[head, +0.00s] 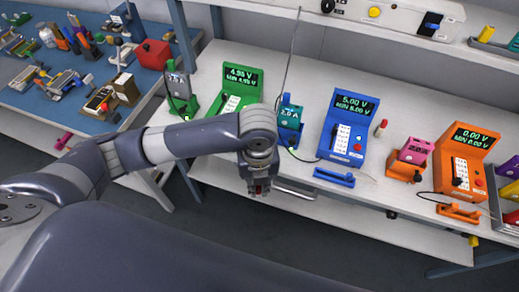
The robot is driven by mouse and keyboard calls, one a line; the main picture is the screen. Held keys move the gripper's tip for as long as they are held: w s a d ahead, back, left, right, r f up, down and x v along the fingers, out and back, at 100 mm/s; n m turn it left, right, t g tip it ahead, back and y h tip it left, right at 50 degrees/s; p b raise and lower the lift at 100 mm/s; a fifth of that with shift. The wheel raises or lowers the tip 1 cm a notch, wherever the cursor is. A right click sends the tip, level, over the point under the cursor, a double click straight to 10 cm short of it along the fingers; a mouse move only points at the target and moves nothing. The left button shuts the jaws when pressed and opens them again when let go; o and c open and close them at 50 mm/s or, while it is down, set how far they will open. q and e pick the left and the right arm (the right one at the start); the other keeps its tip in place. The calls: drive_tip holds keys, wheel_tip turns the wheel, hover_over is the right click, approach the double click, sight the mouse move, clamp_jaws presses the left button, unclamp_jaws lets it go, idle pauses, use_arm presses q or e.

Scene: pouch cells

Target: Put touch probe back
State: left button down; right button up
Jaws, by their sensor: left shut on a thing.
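My left gripper (258,188) points down in front of the bench's front edge, between the green station and the blue station. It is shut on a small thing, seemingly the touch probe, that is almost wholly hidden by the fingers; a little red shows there. The blue station (342,122) reads 5.00 V, and a blue cradle (334,177) lies in front of it. The orange station (467,160) reads 0.00 V, with an orange cradle (459,213) in front. My right gripper is not in view.
A blue block (290,119) marked 2.0 A and a pink pouch cell (415,150) in an orange holder stand between stations. A red-tipped thing (381,128) stands on the white bench (385,186). A cluttered blue table (27,108) is at left. A shelf runs above.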

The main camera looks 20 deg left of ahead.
use_arm(q)
drive_tip(key=w+a, duration=0.1)
drive_tip(key=w, duration=0.3)
drive_tip(key=w+a+p, duration=0.1)
drive_tip(key=w, duration=0.4)
drive_tip(key=w+a+f+p, duration=0.1)
drive_tip(key=w+a, duration=0.1)
drive_tip(key=w, duration=0.2)
drive_tip(key=shift+w+f, duration=0.1)
drive_tip(key=shift+w, duration=0.2)
drive_tip(key=shift+w+f+p, duration=0.15)
drive_tip(key=shift+f+p, duration=0.15)
wheel_tip(320, 180, down, 2)
drive_tip(key=shift+f+p, duration=0.25)
drive_tip(key=shift+p, duration=0.1)
drive_tip(key=shift+f, duration=0.25)
drive_tip(key=shift+f, duration=0.15)
drive_tip(key=c, duration=1.6)
unclamp_jaws()
drive_tip(key=shift+c, duration=0.2)
wheel_tip(320, 180, up, 12)
drive_tip(key=b, duration=0.1)
drive_tip(key=shift+r+b, duration=0.2)
drive_tip(key=shift+b, duration=0.1)
